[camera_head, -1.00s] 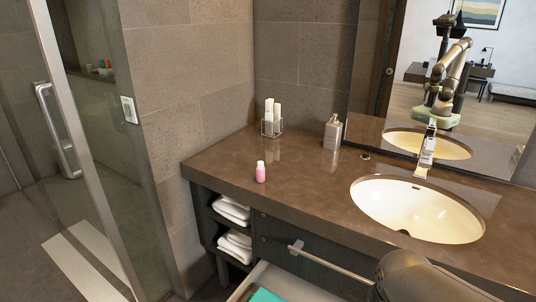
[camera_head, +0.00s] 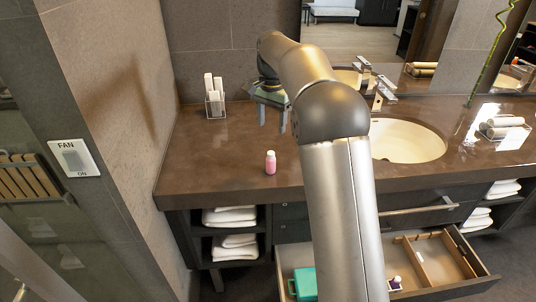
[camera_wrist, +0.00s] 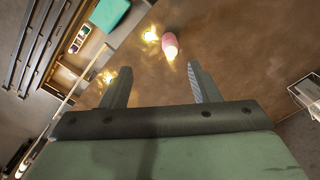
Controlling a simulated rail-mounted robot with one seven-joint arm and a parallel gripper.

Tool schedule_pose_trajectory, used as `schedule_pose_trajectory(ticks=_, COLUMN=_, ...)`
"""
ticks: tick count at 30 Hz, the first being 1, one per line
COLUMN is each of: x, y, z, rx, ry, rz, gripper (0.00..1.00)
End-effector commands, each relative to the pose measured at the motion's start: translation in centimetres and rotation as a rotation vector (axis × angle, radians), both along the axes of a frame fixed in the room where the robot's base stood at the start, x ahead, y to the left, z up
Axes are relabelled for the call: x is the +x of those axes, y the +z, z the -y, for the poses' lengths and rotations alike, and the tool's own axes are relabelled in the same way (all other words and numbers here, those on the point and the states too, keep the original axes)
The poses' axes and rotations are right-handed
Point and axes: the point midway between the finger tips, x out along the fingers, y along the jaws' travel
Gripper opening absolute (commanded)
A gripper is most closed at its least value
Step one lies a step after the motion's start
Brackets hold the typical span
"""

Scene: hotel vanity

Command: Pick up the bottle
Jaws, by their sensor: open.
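The small pink bottle (camera_head: 270,165) with a light cap stands upright on the brown counter (camera_head: 215,145), near its front edge. My gripper (camera_head: 272,124) hangs over the counter behind the bottle, its fingers pointing down. In the wrist view, the bottle (camera_wrist: 170,48) shows just beyond the fingertips and toward the right finger. The gripper (camera_wrist: 160,68) is open and empty there, apart from the bottle.
A clear holder (camera_head: 216,104) with white tubes stands at the back left. The sink (camera_head: 405,142) lies to the right, partly behind my arm. An open drawer (camera_head: 440,262) juts out below the counter. A tray with rolled towels (camera_head: 502,126) sits far right.

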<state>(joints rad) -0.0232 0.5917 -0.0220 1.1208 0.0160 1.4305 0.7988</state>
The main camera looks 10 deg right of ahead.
Motion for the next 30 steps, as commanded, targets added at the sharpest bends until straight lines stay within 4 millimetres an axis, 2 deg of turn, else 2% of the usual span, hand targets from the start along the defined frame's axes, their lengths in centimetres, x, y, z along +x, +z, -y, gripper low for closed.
schedule_pose_trajectory(ticks=1, x=1.5, y=0.0, z=0.1, rx=-0.002, ry=-0.037, rz=-0.001, gripper=0.56)
schedule_pose_trajectory(ticks=3, x=2.7, y=-0.1, z=0.2, rx=-0.003, ry=-0.077, rz=0.000, gripper=0.56)
schedule_pose_trajectory(ticks=7, x=3.8, y=-0.7, z=0.2, rx=-0.004, ry=-0.116, rz=-0.002, gripper=0.56)
schedule_pose_trajectory(ticks=11, x=3.8, y=-2.5, z=0.2, rx=-0.004, ry=-0.122, rz=-0.004, gripper=0.56)
schedule_pose_trajectory(ticks=21, x=3.8, y=-9.7, z=0.2, rx=-0.004, ry=-0.119, rz=-0.004, gripper=0.56)
schedule_pose_trajectory(ticks=25, x=3.8, y=-11.6, z=0.2, rx=-0.005, ry=-0.119, rz=-0.002, gripper=0.56)
schedule_pose_trajectory(ticks=30, x=3.8, y=-12.6, z=0.3, rx=-0.004, ry=-0.119, rz=-0.001, gripper=0.56)
